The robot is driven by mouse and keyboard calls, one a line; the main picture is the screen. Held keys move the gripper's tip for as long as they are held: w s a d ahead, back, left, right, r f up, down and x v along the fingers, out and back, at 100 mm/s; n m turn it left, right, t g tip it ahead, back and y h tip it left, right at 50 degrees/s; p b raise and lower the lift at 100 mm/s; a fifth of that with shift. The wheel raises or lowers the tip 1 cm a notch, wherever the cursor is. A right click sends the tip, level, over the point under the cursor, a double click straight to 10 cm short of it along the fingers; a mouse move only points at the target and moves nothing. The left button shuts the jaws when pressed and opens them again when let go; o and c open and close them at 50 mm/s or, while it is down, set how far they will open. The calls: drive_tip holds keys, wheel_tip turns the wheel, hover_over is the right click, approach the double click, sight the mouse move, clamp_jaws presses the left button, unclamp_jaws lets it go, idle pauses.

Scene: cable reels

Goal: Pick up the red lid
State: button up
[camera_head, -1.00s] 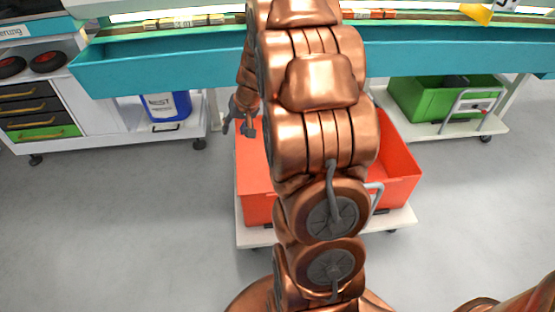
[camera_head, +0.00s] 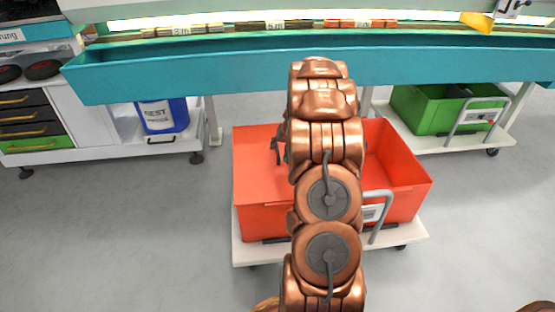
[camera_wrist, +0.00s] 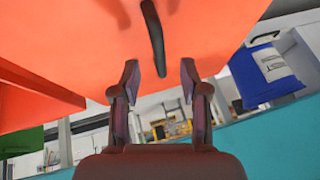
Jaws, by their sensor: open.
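A red crate (camera_head: 262,221) stands on a low white trolley in the head view. A flat red surface with a dark narrow strip (camera_wrist: 154,37) fills the top of the wrist view. I cannot tell whether this surface is the red lid or part of the crate, and no separate lid can be made out. My gripper (camera_head: 279,152) is over the back left part of the crate, partly hidden by my arm. In the wrist view my gripper (camera_wrist: 160,70) is open and empty, with the dark strip showing between its fingers. Contact cannot be told.
A long teal trough (camera_head: 200,65) runs behind the crate at bench height. A blue container (camera_head: 163,115) stands on a white shelf at the left. A green crate (camera_head: 425,110) sits on another trolley at the right. The grey floor in front is clear.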

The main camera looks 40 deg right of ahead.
sight(277, 148)
drive_tip(key=shift+b+x, duration=0.7)
drive_tip(key=shift+x, duration=1.85)
drive_tip(key=shift+w+d+r, duration=0.1)
drive_tip(key=shift+d+r, duration=0.05)
clamp_jaws()
